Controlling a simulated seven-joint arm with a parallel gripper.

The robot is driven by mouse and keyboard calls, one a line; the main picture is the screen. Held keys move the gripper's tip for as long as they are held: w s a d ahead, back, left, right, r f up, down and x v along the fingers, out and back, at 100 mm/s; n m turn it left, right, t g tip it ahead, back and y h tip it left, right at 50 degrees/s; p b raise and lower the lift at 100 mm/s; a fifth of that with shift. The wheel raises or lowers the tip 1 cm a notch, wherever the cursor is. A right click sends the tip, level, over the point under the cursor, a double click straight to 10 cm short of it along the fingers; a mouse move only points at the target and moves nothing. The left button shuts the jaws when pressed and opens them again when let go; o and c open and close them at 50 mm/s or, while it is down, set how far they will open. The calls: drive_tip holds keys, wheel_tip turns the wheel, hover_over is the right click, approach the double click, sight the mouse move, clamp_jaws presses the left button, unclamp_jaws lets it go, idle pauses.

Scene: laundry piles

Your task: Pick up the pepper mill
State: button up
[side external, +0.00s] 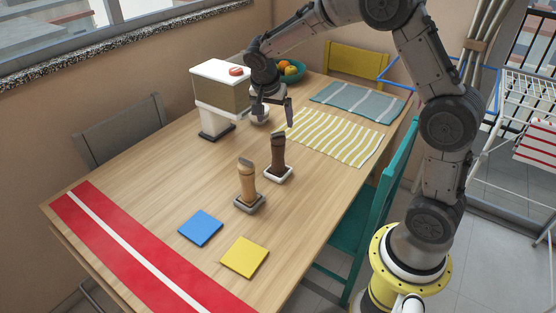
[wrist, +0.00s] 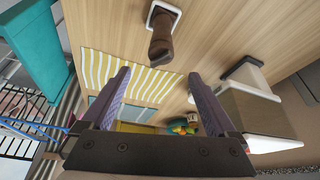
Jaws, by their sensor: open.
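A dark brown mill (side external: 278,151) stands upright on a small white tray (side external: 285,178) near the middle of the table. In the wrist view the dark mill (wrist: 162,42) is at the top centre, beyond my fingertips. A lighter tan mill (side external: 246,178) stands on a grey tray to its front left. Both have mill shapes; no label shows which holds pepper. My gripper (side external: 272,112) is open and empty, above the table and behind the dark mill, apart from it. In the wrist view both fingers of my gripper (wrist: 159,74) are spread with nothing between them.
A white-topped appliance (side external: 219,70) stands back left, close to my gripper. A teal bowl of fruit (side external: 291,76) is behind. Blue (side external: 201,228) and yellow (side external: 245,257) squares and a red runner (side external: 125,255) lie in front.

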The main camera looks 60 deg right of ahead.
sight(278, 134)
drive_tip(key=x, duration=0.7)
drive_tip(key=shift+d+f, duration=0.15)
drive_tip(key=shift+f, duration=0.2)
drive_tip(key=shift+x, duration=2.8)
drive_tip(key=shift+w, duration=0.1)
clamp_jaws()
